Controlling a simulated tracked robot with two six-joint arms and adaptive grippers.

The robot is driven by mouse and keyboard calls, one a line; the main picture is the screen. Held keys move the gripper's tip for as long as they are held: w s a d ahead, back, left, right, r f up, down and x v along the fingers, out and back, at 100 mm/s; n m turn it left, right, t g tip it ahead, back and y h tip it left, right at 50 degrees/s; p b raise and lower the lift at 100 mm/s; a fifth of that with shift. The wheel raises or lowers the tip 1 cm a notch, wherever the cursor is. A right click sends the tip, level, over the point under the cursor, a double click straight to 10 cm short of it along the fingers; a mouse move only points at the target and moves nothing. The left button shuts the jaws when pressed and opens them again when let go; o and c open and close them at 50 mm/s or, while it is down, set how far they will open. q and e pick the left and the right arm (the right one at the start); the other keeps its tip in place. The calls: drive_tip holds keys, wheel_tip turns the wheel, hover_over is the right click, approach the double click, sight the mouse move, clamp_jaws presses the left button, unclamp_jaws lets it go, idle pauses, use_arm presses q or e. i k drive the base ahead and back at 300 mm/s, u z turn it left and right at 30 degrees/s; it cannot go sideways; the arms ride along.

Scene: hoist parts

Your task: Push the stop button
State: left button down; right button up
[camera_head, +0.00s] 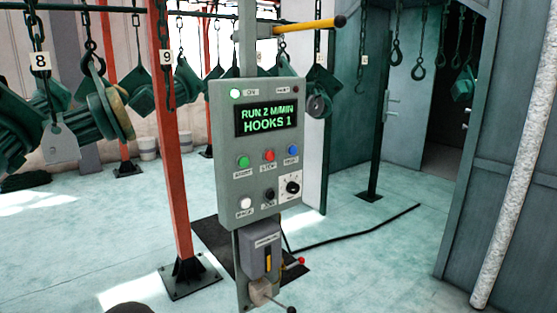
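The stop button (269,156) is a small red round button on a grey control panel (225,130), with a label below it that looks like STOP. It sits in the middle of a row, between a green button (242,162) and a blue button (293,151). The panel's dark screen (266,117) reads "RUN 2 M/MIN HOOKS 1" in green. A lamp (236,94) at the panel's upper left is lit; a dark red lamp (298,87) at the upper right looks unlit. Nothing covers the button. Neither of my grippers is in view.
Below the row are a white button (245,204), a black button (270,194) and a rotary knob (293,187). A grey switch box (260,251) hangs underneath. An orange post (173,140) stands left of the panel. Hooks with green parts hang behind. The floor in front looks clear.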

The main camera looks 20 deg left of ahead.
sight(270, 155)
drive_tip(key=u, duration=0.1)
drive_tip(key=i, duration=0.95)
drive_tip(key=z, duration=0.1)
